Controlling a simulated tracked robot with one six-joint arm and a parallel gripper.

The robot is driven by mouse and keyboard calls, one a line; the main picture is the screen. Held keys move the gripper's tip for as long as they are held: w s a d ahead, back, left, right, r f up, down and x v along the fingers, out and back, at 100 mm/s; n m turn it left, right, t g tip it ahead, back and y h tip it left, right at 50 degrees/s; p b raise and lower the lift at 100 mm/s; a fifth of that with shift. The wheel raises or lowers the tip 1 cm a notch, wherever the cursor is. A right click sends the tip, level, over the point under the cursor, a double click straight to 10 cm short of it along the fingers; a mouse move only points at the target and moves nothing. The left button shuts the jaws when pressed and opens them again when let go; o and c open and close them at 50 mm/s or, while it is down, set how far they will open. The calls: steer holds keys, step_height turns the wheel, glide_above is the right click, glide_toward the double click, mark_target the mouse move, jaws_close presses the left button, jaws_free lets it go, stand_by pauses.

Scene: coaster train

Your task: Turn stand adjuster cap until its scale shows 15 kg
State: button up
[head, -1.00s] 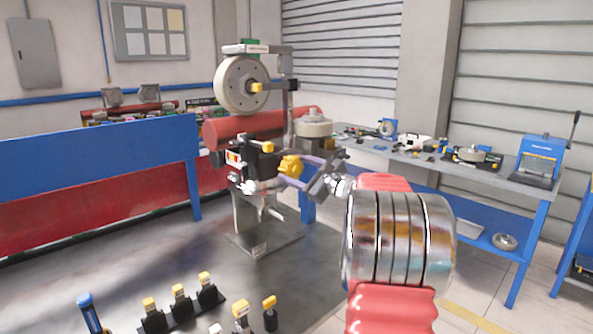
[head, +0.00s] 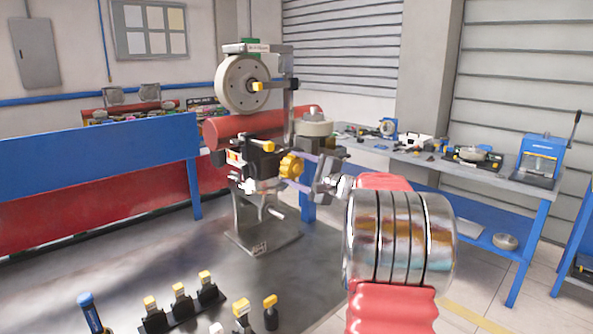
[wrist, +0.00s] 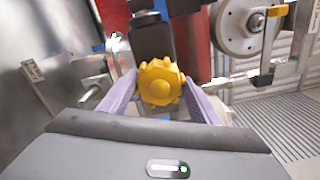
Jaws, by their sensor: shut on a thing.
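The adjuster cap is a yellow ribbed knob (head: 291,166) on the right side of the stand's black block (head: 258,160). In the wrist view the yellow cap (wrist: 160,82) sits between the two purple fingers of my gripper (wrist: 161,92), and the gripper is shut on it. In the head view my gripper (head: 297,176) reaches the cap from the right. The stand (head: 252,215) rises from a dark base plate. A small light label with red (head: 234,157) shows on the block's left; no scale value is readable.
A wheel with a yellow-ended axle (head: 241,84) hangs above the stand, beside a red tube (head: 230,130). A workbench (head: 420,164) with tools stands at the right. Several yellow-topped black pieces (head: 181,305) stand in front. The blue panel (head: 100,155) is at the left.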

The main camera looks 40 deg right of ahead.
steer(key=shift+a+f, duration=0.15)
steer(key=o, duration=1)
steer(key=shift+o, duration=0.2)
steer(key=shift+s, duration=0.15)
steer(key=s, duration=1.3)
steer(key=shift+s+d, duration=0.25)
